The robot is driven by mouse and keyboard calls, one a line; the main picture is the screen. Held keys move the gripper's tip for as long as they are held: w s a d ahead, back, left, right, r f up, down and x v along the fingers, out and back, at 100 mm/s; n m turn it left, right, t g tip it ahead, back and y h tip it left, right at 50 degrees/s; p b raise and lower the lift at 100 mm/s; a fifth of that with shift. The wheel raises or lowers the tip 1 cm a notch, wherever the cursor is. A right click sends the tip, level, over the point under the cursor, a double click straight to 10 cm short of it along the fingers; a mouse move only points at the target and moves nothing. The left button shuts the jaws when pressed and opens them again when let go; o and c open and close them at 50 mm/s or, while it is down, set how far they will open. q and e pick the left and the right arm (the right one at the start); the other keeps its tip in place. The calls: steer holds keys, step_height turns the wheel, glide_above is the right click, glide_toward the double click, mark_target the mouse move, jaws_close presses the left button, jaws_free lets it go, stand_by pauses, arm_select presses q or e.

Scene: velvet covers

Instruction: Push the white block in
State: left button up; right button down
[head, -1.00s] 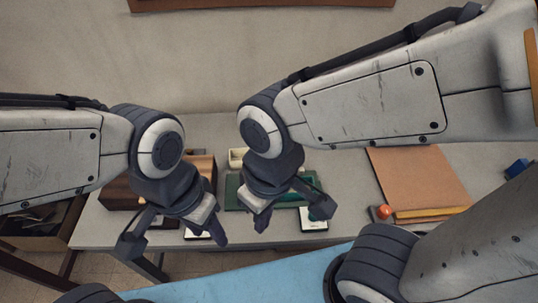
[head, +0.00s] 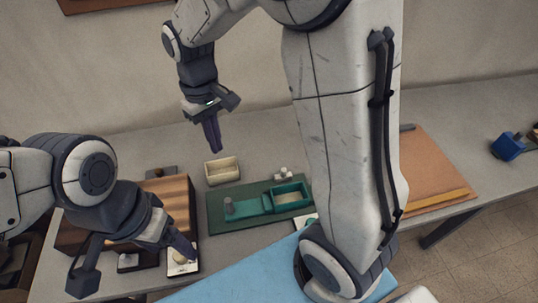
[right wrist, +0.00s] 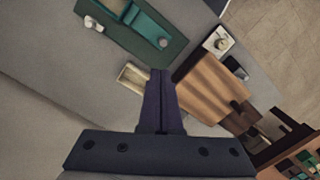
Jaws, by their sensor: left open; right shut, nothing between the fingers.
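A small white block-like piece (head: 283,173) stands at the back edge of a dark green board (head: 222,222); it also shows in the right wrist view (right wrist: 93,23). A teal open-topped holder (head: 289,197) and a grey knob (head: 228,205) are on the board. My right gripper (head: 215,148) is shut and empty, fingers pointing down above and behind a cream open tray (head: 222,171), apart from the white piece. Its shut fingers (right wrist: 159,75) also show in the right wrist view. My left gripper (head: 137,266) is open at the lower left, one finger near a white-topped pad (head: 182,262).
A striped wooden box (head: 166,196) stands left of the green board, partly hidden by my left gripper. A brown board (head: 428,165) and a blue object (head: 507,147) lie at the right, partly beyond my arm. The table behind the cream tray is clear.

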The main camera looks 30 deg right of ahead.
mark_target(283, 174)
steer(key=w+d+f+m+g+b, duration=0.1)
steer(key=w+d+f+m+b, duration=0.1)
steer(key=w+d+f, duration=0.6)
steer(key=w+d+f+m+g+b, duration=0.1)
steer(key=w+d+f+m+b, duration=0.15)
steer(key=d+f, duration=0.7)
steer(key=shift+n, duration=0.35)
steer(key=f, duration=0.1)
steer(key=s+d+f+p, duration=0.1)
steer(key=f, duration=0.1)
steer(key=s+d+f, duration=0.1)
steer(key=f, duration=0.1)
steer(key=shift+d+f+p, duration=0.1)
steer(key=shift+f+p, duration=0.15)
steer(key=shift+p, duration=0.15)
steer(key=s, duration=0.1)
steer(key=s+p, duration=0.1)
steer(key=shift+s+f, duration=0.35)
steer(key=shift+s, duration=0.05)
arm_select(q)
steer(key=shift+d+f, duration=0.15)
steer(key=shift+f, duration=1.3)
arm_select(e)
steer(key=shift+s+f, duration=0.15)
steer(key=shift+s, duration=0.5)
